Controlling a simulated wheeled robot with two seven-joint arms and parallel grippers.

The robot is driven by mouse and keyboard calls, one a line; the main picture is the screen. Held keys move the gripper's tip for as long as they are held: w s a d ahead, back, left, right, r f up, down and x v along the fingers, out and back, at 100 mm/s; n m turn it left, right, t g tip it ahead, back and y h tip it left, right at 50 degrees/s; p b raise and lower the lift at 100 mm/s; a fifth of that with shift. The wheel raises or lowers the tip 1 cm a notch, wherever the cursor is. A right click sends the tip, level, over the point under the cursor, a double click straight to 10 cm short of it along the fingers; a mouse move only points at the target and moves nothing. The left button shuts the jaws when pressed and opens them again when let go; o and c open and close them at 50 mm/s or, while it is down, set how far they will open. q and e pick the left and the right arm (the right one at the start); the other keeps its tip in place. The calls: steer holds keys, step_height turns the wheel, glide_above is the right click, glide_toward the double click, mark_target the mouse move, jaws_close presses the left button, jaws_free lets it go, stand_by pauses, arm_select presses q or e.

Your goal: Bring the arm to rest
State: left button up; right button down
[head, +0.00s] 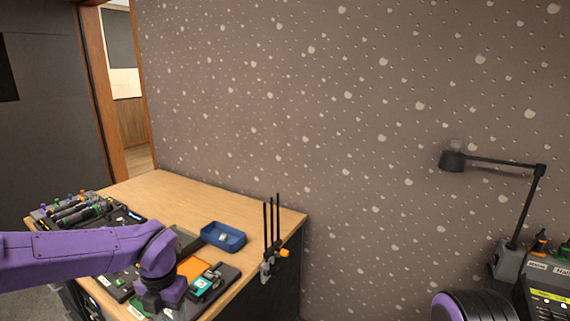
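My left arm (80,258) is purple and comes in from the left, over the near part of a wooden table. It bends down at a joint (157,255), and no fingers show past the bend. A purple and black part of my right arm (478,306) shows at the bottom edge, left of a dark console (550,296) with a yellow-green label strip. My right gripper is out of the picture. Neither arm visibly holds anything.
The wooden table (190,190) holds a blue tray (222,237), a tool case (85,212) and small devices near my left arm. A clamp with upright black rods (270,255) stands at its right edge. A black lamp (500,165) rises over the console. The table's back is clear.

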arm_select(q)
steer(key=s+a+f+m+t+y, duration=0.1)
steer(key=s+a+f+m+y, duration=0.1)
steer(key=s+f+m, duration=0.4)
steer(key=s+a+f+m+t+y, duration=0.1)
steer(key=a+f+m+y, duration=0.2)
steer(key=f, duration=0.5)
steer(key=s+a+f+m+t+y, duration=0.1)
steer(key=s+a+f+m+y, duration=0.1)
steer(key=s+f+m, duration=0.4)
steer(key=s+d+f+m+h, duration=0.1)
steer(key=s+f+m, duration=0.3)
steer(key=s+m, duration=0.2)
steer(key=s+f+m+h, duration=0.2)
steer(key=s+f+m, duration=0.2)
steer(key=s, duration=0.4)
steer(key=shift+d+m+h, duration=0.3)
steer(key=shift+d+m, duration=0.05)
steer(key=shift+m, duration=0.55)
steer(key=shift+s, duration=0.1)
